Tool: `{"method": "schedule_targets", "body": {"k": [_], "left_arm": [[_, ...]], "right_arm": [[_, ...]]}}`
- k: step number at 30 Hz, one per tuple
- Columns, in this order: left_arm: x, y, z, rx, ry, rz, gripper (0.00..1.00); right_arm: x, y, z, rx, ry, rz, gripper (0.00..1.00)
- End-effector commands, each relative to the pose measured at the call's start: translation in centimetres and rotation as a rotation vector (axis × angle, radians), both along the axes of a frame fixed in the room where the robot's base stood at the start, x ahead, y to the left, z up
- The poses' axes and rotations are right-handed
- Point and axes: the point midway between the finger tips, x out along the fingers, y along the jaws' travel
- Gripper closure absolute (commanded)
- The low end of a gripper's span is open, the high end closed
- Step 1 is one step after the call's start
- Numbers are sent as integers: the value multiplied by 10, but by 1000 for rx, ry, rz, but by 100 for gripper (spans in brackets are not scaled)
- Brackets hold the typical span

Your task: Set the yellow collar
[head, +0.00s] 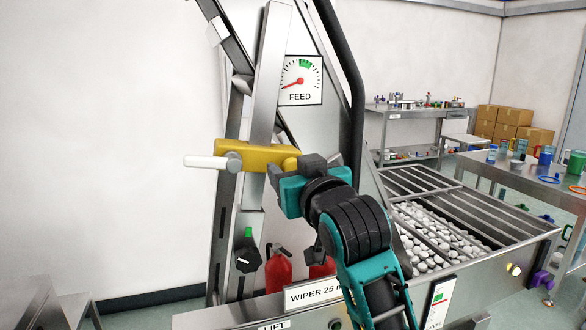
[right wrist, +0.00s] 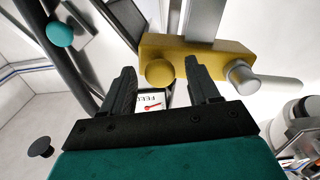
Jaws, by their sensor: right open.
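The yellow collar (head: 256,154) sits around an upright metal bar, with a white lever handle (head: 205,162) on a grey pivot at its left. A round yellow knob (head: 290,163) is at its right end. My right gripper (head: 297,168) is at that knob, its teal body to the right of the collar. In the right wrist view, its two black fingers (right wrist: 160,68) are open and apart, with the yellow knob (right wrist: 160,73) showing between the fingertips. I cannot tell whether they touch it. The collar (right wrist: 205,60) and lever (right wrist: 275,83) also show there. My left gripper is out of view.
A FEED dial (head: 300,81) with its red needle at lower left is behind the bar. A black knob (head: 244,258) and red extinguishers (head: 279,270) are below. A tray of pale caps (head: 440,232) is at right. A dark tube (head: 352,90) runs close behind my gripper.

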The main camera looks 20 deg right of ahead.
Motion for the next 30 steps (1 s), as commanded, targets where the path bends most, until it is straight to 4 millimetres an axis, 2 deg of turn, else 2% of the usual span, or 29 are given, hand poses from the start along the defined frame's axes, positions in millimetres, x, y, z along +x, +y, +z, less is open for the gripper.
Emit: {"method": "schedule_targets", "body": {"k": [4,23,30], "left_arm": [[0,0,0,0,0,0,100],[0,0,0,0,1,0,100],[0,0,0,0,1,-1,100]], "right_arm": [[0,0,0,0,0,0,40],[0,0,0,0,0,0,100],[0,0,0,0,-1,0,100]]}}
